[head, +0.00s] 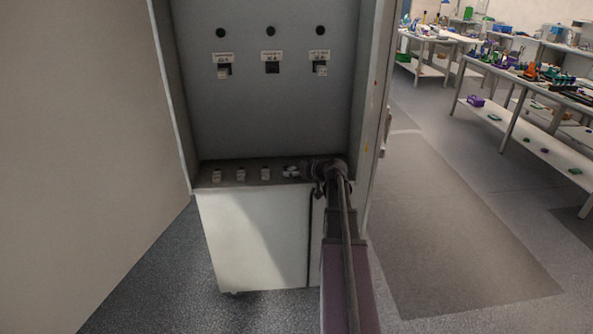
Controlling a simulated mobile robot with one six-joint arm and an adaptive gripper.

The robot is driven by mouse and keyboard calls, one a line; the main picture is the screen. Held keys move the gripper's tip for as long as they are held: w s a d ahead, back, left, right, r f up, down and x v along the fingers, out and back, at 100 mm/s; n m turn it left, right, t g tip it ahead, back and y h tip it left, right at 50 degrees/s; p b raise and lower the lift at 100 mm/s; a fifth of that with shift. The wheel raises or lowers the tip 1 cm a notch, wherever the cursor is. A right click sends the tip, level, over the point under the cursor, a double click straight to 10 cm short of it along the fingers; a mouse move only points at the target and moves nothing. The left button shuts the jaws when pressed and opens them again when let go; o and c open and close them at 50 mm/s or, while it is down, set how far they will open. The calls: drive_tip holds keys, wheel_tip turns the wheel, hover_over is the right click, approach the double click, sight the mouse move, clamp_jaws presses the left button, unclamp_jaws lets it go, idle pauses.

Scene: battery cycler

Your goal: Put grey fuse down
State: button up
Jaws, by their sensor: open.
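A small pale grey fuse-like piece (290,171) is on the cabinet's dark shelf, right at the tip of my gripper (302,171). My gripper reaches in from the right, low over the shelf, and its jaws are open. The fingertips are small and partly merge with the piece, so I cannot tell whether they touch it. Three similar light pieces stand in a row to the left: the leftmost (217,175), the middle one (241,174) and the nearest (267,173).
The cabinet's back panel (268,110) has a left socket (223,71) and a right socket (320,68) holding light pieces, and a dark, empty-looking middle socket (272,67). Side walls enclose the shelf (228,184). Cluttered workbenches (540,75) stand far right, beyond open floor.

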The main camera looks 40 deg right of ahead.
drive_tip(key=shift+r, duration=0.15)
drive_tip(key=shift+s+r+p, duration=0.15)
drive_tip(key=shift+s+p, duration=0.1)
drive_tip(key=shift+p, duration=0.05)
drive_tip(key=p+v, duration=0.4)
drive_tip(key=v, duration=0.7)
drive_tip(key=shift+s+d, duration=0.15)
drive_tip(key=shift+s, duration=0.1)
